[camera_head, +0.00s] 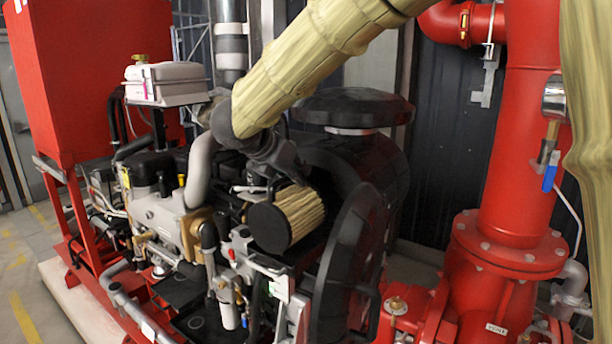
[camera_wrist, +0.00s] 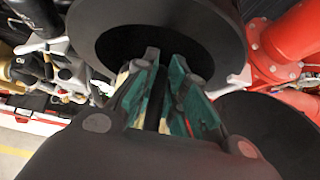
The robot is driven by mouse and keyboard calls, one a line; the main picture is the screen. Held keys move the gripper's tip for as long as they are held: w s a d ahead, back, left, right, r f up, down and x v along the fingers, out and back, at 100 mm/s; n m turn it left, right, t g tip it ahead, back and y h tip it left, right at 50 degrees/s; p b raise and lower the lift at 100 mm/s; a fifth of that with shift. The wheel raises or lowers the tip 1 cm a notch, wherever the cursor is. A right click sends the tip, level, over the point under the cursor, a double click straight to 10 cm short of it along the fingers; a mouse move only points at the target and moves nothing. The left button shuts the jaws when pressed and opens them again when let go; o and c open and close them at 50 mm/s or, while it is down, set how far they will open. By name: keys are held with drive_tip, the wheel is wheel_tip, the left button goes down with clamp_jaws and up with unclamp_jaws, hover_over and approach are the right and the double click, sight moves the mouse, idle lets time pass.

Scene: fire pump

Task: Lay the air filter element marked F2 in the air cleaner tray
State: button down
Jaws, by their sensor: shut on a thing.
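A tan pleated cylindrical filter element (camera_head: 300,212) with a black end cap shows at the centre of the head view, tilted, above the engine. No F2 mark is readable on it. My gripper (camera_head: 268,188) reaches down to it from above and is shut on it; the fingertips are partly hidden. In the wrist view my gripper's teal-padded fingers (camera_wrist: 165,75) meet a large black round part, which looks like an end of the filter element (camera_wrist: 105,32). I cannot clearly make out the air cleaner tray.
A black domed cap (camera_head: 350,106) stands close behind the filter element. A curved black housing (camera_head: 352,255) is at its right. The engine (camera_head: 155,215) with hoses lies left. A thick red pipe (camera_head: 518,150) stands at the right. Grey floor (camera_head: 25,260) is free at far left.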

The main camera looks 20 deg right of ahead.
drive_tip(key=shift+w+d+f, duration=0.1)
drive_tip(key=shift+w+d, duration=0.15)
drive_tip(key=shift+d, duration=0.1)
drive_tip(key=p+x, duration=0.2)
drive_tip(key=x, duration=0.2)
drive_tip(key=shift+w+f, duration=0.1)
drive_tip(key=shift+w, duration=0.05)
drive_tip(key=c, duration=1.5)
unclamp_jaws()
drive_tip(key=shift+f, duration=0.1)
drive_tip(key=shift+r, duration=0.25)
